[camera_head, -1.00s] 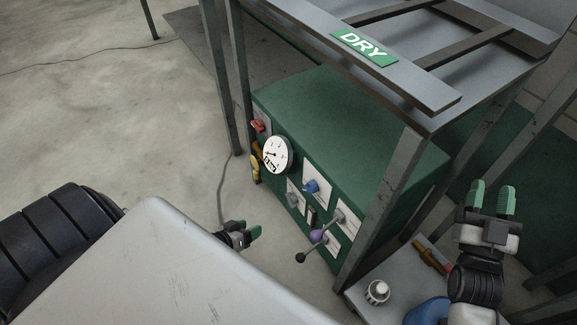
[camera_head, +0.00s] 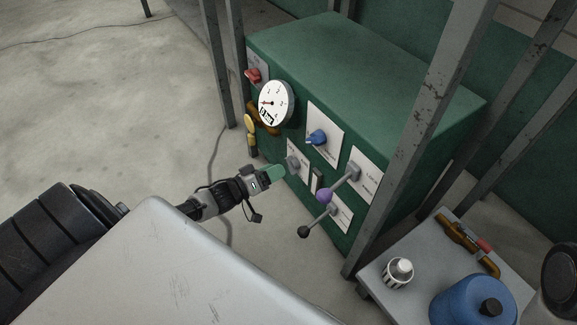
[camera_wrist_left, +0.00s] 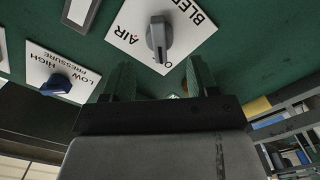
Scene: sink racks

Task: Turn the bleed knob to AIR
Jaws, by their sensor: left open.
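The bleed knob is a grey lever-like knob (camera_wrist_left: 157,38) on a white plate (camera_wrist_left: 190,18) reading AIR, BLEED and a partly hidden word starting with O. In the wrist view its handle runs nearly straight down, toward my gripper; which label it marks I cannot tell. In the head view the knob (camera_head: 292,165) is on the green cabinet's front (camera_head: 275,143). My left gripper (camera_head: 277,172) is open just in front of it. In the wrist view my left gripper's green fingers (camera_wrist_left: 160,78) are spread below the knob, apart from it. My right gripper is out of view.
Nearby are a blue pressure knob (camera_head: 317,137), a round gauge (camera_head: 275,103), a purple-knobbed lever (camera_head: 325,196) and a black-knobbed lever (camera_head: 304,232). A grey frame post (camera_head: 415,140) stands at the cabinet's right. A blue container (camera_head: 470,302) sits on the low shelf.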

